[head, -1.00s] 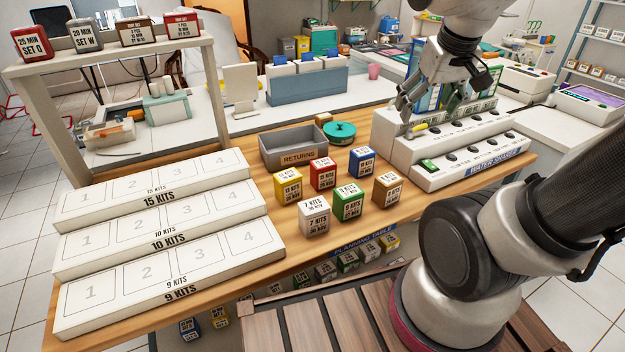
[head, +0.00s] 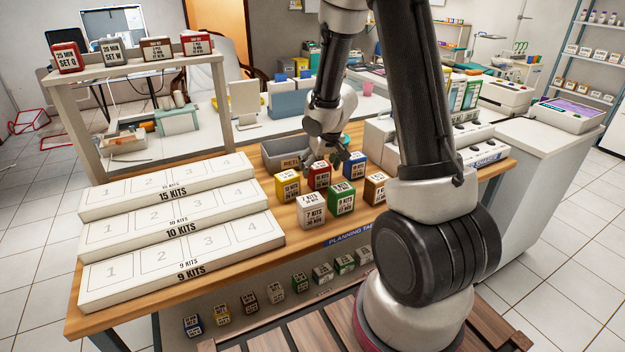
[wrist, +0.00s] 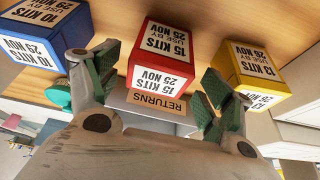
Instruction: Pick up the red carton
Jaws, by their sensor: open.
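The red carton (head: 319,176) stands upright on the wooden table among several other cartons, labelled 15 kits. In the wrist view the red carton (wrist: 161,58) is centred, just beyond the fingertips. My gripper (head: 334,163) is above and close to the red carton, pointing down. In the wrist view my gripper (wrist: 155,85) is open, with one green-padded finger on each side of the red carton's near part. I cannot tell whether the fingers touch it. Nothing is held.
Close by stand the yellow carton (head: 287,184), blue carton (head: 354,165), green carton (head: 341,198), white carton (head: 311,209) and brown carton (head: 375,187). The grey returns bin (head: 283,152) is behind. Stepped white trays (head: 180,247) fill the table's left.

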